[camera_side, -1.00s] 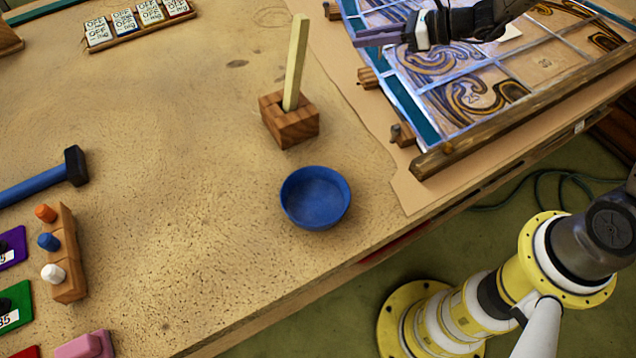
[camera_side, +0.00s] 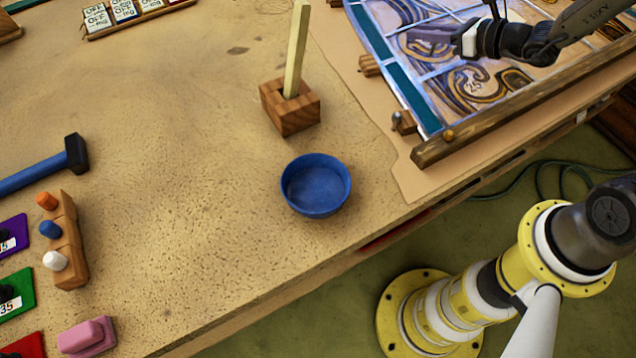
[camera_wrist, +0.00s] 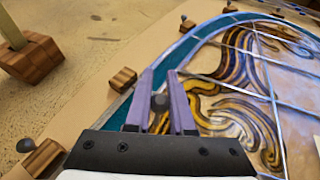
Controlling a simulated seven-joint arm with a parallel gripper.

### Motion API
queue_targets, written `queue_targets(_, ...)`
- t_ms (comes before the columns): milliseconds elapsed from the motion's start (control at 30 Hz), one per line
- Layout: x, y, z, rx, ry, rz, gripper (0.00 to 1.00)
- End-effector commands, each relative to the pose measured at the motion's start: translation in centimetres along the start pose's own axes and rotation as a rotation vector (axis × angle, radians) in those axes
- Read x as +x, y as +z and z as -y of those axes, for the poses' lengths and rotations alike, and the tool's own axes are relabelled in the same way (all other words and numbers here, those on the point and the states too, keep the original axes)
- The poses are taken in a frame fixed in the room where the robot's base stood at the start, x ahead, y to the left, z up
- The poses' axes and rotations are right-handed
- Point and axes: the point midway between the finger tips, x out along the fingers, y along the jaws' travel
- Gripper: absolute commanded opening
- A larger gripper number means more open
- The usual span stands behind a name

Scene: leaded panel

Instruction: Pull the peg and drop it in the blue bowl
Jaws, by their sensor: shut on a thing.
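My gripper (camera_side: 418,36) is over the left part of the leaded panel in the side view, its pale purple fingers pointing left. In the wrist view my gripper (camera_wrist: 161,100) is shut on a small dark grey round-headed peg (camera_wrist: 160,103), seen between the fingers. The peg's lower part is hidden, and I cannot tell it apart in the side view. The blue bowl (camera_side: 316,186) stands empty on the bench, left of and nearer than my gripper, well apart from it. The leaded panel (camera_wrist: 222,88) lies beneath the fingers in the wrist view.
A wooden block (camera_side: 290,107) with an upright pale stick (camera_side: 297,45) stands behind the bowl. Small wooden blocks (camera_side: 404,122) and a wooden strip (camera_side: 470,135) edge the panel. A hammer (camera_side: 45,165) and a rack of coloured pegs (camera_side: 66,240) are at left. Bench around the bowl is clear.

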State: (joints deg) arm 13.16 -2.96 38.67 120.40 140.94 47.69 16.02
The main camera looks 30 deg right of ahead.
Motion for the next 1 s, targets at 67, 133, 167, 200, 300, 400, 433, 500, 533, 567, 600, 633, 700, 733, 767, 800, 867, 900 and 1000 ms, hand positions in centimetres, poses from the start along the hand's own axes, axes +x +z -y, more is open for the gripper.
queue_targets(67,0.0,0.0,0.0,0.000,0.000,0.000,0.00)
queue_targets(133,0.0,0.0,0.0,0.000,0.001,0.000,0.00)
queue_targets(167,0.0,0.0,0.0,0.000,0.000,0.000,0.00)
queue_targets(200,0.0,0.0,0.0,0.001,-0.001,0.000,0.00)
queue_targets(300,0.0,-0.6,0.1,0.007,-0.013,-0.002,0.00)
queue_targets(400,0.2,-1.4,0.7,0.019,-0.042,-0.001,0.00)
queue_targets(433,0.2,-1.5,0.9,0.023,-0.052,-0.001,0.00)
queue_targets(500,0.4,-1.5,1.0,0.027,-0.067,0.003,0.00)
queue_targets(533,0.5,-1.4,0.6,0.026,-0.066,0.004,0.00)
queue_targets(567,0.7,-1.1,0.2,0.024,-0.064,0.006,0.00)
queue_targets(600,0.9,-0.8,-0.5,0.021,-0.057,0.006,0.00)
queue_targets(633,1.0,-0.6,-1.0,0.020,-0.052,0.005,0.00)
queue_targets(700,1.3,0.1,-2.6,0.010,-0.033,0.006,0.00)
queue_targets(733,1.4,0.4,-3.3,0.007,-0.024,0.007,0.00)
queue_targets(767,1.5,0.8,-4.2,0.003,-0.014,0.007,0.00)
queue_targets(800,1.6,1.3,-5.3,-0.003,0.002,0.008,0.00)
queue_targets(867,1.7,2.0,-7.3,-0.014,0.029,0.008,0.00)
queue_targets(900,1.7,2.5,-8.6,-0.022,0.047,0.008,0.00)
queue_targets(1000,1.5,3.9,-12.0,-0.041,0.096,0.010,0.00)
